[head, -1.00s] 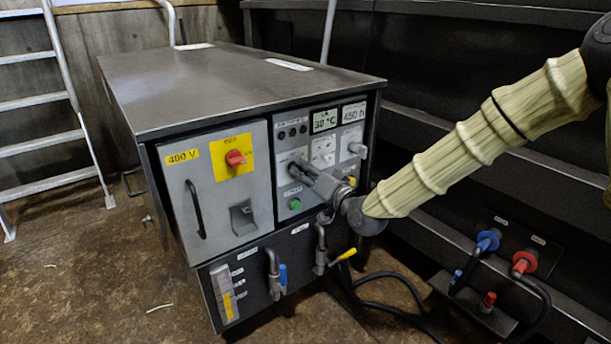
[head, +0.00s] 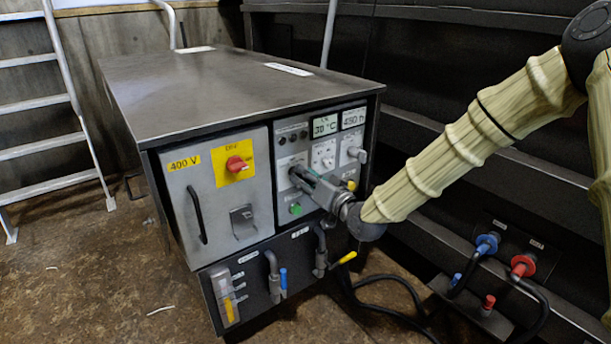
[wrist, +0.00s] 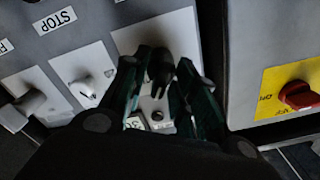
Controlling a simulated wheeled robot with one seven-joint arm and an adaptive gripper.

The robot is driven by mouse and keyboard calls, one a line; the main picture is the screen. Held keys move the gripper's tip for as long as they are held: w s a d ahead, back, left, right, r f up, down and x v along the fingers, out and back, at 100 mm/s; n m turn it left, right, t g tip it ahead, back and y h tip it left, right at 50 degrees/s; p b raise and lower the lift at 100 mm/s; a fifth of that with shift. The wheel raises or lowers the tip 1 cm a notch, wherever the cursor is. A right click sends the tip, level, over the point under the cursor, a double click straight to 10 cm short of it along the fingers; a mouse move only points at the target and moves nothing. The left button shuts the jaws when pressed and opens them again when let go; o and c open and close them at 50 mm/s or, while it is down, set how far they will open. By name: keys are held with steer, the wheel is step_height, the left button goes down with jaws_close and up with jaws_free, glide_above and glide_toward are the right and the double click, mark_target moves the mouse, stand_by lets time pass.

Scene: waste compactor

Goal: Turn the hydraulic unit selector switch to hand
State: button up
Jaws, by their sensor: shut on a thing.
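A selector switch (wrist: 160,66) with a dark knob sits on a pale plate in the control panel. In the wrist view the knob lies between the two fingers of my gripper (wrist: 160,88), which is shut on it. In the head view my gripper (head: 300,176) reaches the left column of the panel from the right and covers most of this switch. The position marks around the knob are hidden or too small to read, so I cannot tell its setting.
Beside it are a green button (head: 295,209), a second selector (head: 327,163) and a grey knob (head: 359,154). A red switch on a yellow plate (head: 236,165) is to the left. Pipes with a yellow-handled valve (head: 344,258) are below. Free floor lies at the front left.

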steer(key=n+p, duration=0.1)
steer(key=n, duration=0.2)
steer(key=shift+a+r+n+p, duration=0.1)
steer(key=shift+n+p, duration=0.25)
steer(key=shift+n, duration=0.05)
steer(key=n+p, duration=0.1)
steer(key=n, duration=0.3)
steer(key=shift+s+a+n, duration=0.1)
steer(key=shift+s+n, duration=0.05)
steer(key=shift+n, duration=0.15)
steer(key=n+p, duration=0.1)
steer(key=n, duration=0.2)
steer(key=shift+s+a+f+n, duration=0.1)
steer(key=shift+n, duration=0.9)
steer(key=shift+f+n, duration=0.1)
steer(key=shift+n, duration=0.9)
steer(key=o, duration=0.7)
steer(key=shift+c, duration=0.2)
steer(key=v, duration=1.2)
